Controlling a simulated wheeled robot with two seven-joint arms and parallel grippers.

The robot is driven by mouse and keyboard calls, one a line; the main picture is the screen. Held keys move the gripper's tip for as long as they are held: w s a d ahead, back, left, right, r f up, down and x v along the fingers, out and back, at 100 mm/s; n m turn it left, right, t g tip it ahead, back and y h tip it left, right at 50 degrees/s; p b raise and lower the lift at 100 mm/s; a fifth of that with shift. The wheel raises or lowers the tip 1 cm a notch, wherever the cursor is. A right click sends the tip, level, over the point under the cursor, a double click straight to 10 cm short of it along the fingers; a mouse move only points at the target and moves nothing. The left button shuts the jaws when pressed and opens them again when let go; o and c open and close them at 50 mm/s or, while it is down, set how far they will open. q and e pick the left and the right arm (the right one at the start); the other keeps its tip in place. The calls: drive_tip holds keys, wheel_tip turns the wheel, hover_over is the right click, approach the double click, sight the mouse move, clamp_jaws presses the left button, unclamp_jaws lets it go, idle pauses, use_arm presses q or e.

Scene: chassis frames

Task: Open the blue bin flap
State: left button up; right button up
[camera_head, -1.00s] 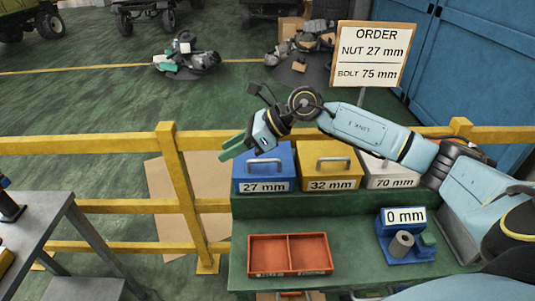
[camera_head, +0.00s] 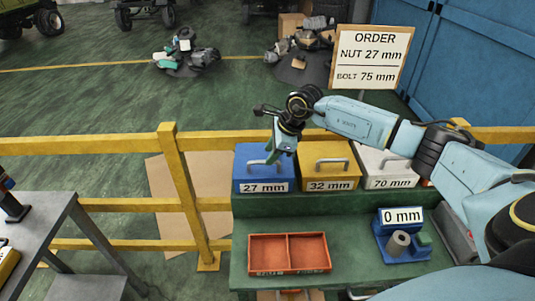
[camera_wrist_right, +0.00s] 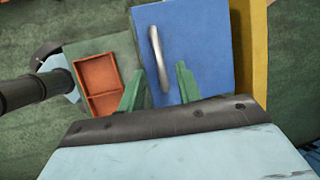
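The blue bin (camera_head: 250,177), labelled 27 mm, stands at the left of the bin row, its flap closed with a metal handle on it. My right gripper (camera_head: 275,153) is over the bin, pointing down, and partly covers the handle. In the right wrist view the gripper (camera_wrist_right: 158,88) has its two green fingers apart. The handle (camera_wrist_right: 158,58) of the blue bin (camera_wrist_right: 200,45) lies in line with the gap between them; I cannot tell whether they touch it. My left gripper is not in view.
A yellow 32 mm bin (camera_head: 330,172) and a white 70 mm bin (camera_head: 388,172) stand to the right. A red two-part tray (camera_head: 288,253) and a blue 0 mm fixture (camera_head: 402,250) are on the green bench. A yellow rail (camera_head: 80,145) runs behind.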

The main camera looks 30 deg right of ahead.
drive_tip(key=shift+x, duration=1.45)
drive_tip(key=shift+c, duration=0.2)
clamp_jaws()
